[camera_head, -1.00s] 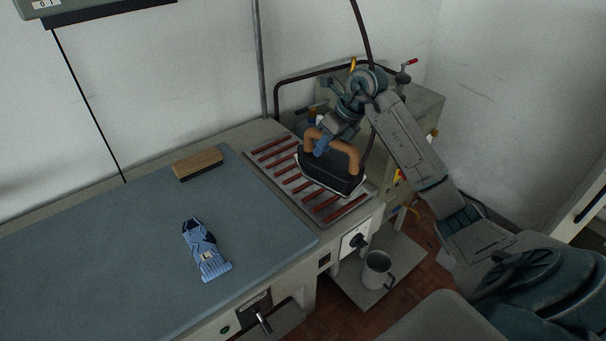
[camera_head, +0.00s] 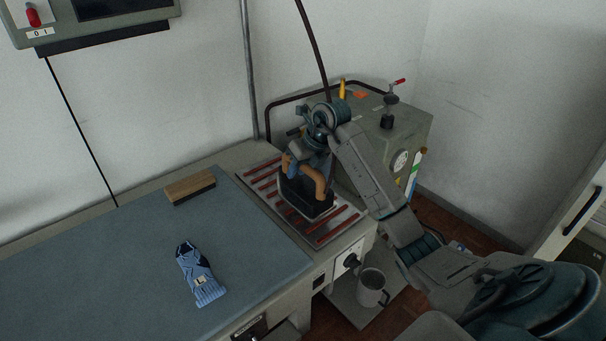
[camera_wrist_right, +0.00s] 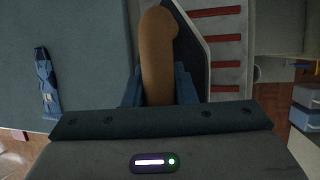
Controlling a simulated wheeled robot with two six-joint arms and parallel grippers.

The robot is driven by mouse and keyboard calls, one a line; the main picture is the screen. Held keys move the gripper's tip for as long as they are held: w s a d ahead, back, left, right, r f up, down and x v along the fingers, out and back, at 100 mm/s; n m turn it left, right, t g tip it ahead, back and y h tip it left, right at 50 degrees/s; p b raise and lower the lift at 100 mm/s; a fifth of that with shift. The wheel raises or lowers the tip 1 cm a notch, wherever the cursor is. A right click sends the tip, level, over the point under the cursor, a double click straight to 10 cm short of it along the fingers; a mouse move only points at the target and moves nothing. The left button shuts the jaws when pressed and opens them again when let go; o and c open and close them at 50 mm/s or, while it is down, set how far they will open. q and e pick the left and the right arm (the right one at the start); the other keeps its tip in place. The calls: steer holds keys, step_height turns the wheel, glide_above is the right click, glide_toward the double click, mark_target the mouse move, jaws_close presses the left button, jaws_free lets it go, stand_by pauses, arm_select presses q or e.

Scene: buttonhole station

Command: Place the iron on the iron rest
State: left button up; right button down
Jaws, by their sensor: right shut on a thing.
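The iron (camera_head: 312,207) has a dark body and an orange-brown handle (camera_head: 313,184). It is over the iron rest (camera_head: 333,235), a metal plate with red strips, on the right end of the table. I cannot tell whether its sole touches the strips. My right gripper (camera_head: 291,168) is shut on the handle. In the right wrist view the blue fingers (camera_wrist_right: 160,88) flank the handle (camera_wrist_right: 158,50), and the red strips of the rest (camera_wrist_right: 226,50) lie to the right of the iron. My left gripper is not in view.
A blue-grey mat (camera_head: 110,260) covers the table left of the rest. A grey machine (camera_head: 400,135) stands behind my right arm. A mug (camera_head: 371,288) sits on a low shelf.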

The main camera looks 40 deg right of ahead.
steer(key=w, duration=0.1)
steer(key=w+d+p, duration=0.1)
steer(key=w, duration=0.1)
steer(key=w+d, duration=0.1)
steer(key=w, duration=0.1)
steer(key=shift+w+p, duration=0.15)
steer(key=shift+p, duration=0.2)
steer(key=shift+w+d+f, duration=0.1)
steer(key=shift+w+d, duration=0.1)
steer(key=shift+w, duration=0.3)
steer(key=shift+f+p, duration=1.05)
steer(key=shift+f, duration=0.75)
steer(key=c, duration=1.5)
jaws_free()
steer(key=shift+s+f, duration=0.1)
steer(key=shift+f, duration=0.1)
steer(key=o, duration=0.3)
steer(key=shift+r, duration=0.1)
steer(key=shift+s+a+r, duration=0.1)
steer(key=shift+s, duration=0.05)
